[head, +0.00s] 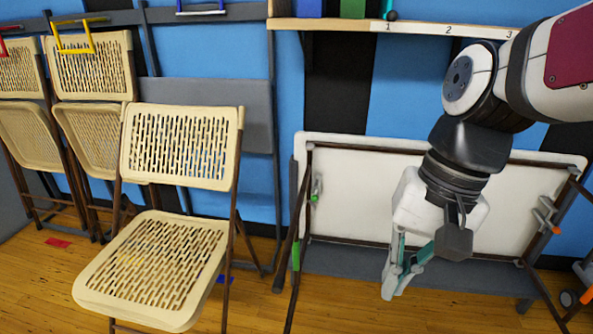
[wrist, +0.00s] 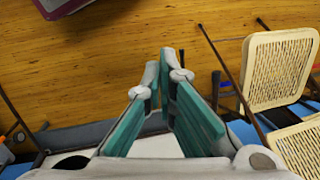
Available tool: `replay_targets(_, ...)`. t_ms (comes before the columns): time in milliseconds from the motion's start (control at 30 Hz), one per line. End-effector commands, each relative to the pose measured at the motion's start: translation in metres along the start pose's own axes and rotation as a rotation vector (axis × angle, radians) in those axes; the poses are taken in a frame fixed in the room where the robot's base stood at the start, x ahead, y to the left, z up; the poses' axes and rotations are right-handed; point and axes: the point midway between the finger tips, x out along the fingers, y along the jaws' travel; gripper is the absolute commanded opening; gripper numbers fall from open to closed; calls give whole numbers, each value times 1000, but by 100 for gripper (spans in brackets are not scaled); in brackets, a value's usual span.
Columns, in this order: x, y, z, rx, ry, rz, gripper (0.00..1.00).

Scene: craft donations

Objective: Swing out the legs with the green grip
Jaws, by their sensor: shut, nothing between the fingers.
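A folding table (head: 375,195) stands on its long edge against the wall, its white underside facing me. Dark legs with a green grip (head: 296,257) are at its left end, and a small green-marked fitting (head: 315,188) sits on the underside near them. How far these legs stand out from the table is hard to tell. My gripper (head: 393,280) is shut and empty, pointing down in front of the table's lower middle, well right of the green grip and apart from it. Its teal fingers also show in the wrist view (wrist: 161,72), with wooden floor beyond.
Legs with an orange grip (head: 587,295) are at the table's right end, near an orange-tipped fitting (head: 548,215). An open beige chair (head: 155,265) stands left of the green grip, close by. More chairs lean at far left. A numbered shelf (head: 420,28) runs above.

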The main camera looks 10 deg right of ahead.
Motion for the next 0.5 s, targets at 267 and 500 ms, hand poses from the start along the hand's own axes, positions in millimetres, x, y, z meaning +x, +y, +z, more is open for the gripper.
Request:
replay_targets(267, -4, -33, -86, 343, -52, -80, 0)
replay_targets(500, 22, -37, -159, 659, -68, -105, 0)
